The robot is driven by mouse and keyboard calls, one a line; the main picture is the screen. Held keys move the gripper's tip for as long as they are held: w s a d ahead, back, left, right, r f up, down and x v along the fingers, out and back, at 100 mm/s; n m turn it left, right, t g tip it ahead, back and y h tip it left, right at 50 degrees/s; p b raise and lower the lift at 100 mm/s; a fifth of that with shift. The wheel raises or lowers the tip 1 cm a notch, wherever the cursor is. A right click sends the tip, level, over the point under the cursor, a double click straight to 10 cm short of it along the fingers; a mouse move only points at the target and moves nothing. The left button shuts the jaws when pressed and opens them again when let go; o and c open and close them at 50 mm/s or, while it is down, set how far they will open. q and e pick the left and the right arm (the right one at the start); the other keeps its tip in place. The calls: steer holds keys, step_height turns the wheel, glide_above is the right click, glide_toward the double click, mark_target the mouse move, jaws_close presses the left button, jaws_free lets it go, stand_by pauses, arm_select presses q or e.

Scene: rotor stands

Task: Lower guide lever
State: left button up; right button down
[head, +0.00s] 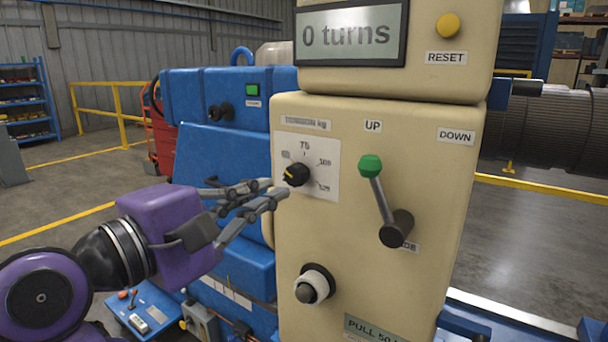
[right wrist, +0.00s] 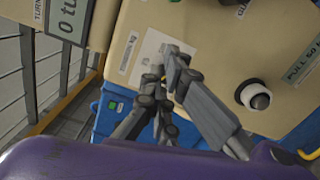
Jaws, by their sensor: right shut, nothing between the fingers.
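The guide lever (head: 380,200) is on the front of the cream control panel (head: 330,235). It has a green knob (head: 370,165) and a dark pivot (head: 397,229). The lever leans up and left, its knob just below the UP label (head: 373,125); the DOWN label (head: 456,135) is to the upper right. My right gripper (head: 272,190) is shut and empty at the panel's left edge, beside the tension dial (head: 297,174) and apart from the lever. In the right wrist view its fingers (right wrist: 170,62) overlap the dial plate. My left gripper is not in view.
A round white-collared knob (head: 314,285) sticks out low on the panel. Above is a display (head: 350,35) reading 0 turns and a yellow RESET button (head: 448,25). Blue machinery (head: 225,160) stands behind my right gripper. The space before the lever is clear.

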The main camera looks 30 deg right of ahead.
arm_select(q)
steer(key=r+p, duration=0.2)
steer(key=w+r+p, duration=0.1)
steer(key=p, duration=0.1)
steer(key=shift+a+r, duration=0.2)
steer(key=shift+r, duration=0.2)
arm_select(e)
steer(key=d, duration=1.1)
steer(key=shift+d+r, duration=0.15)
steer(key=shift+r, duration=0.3)
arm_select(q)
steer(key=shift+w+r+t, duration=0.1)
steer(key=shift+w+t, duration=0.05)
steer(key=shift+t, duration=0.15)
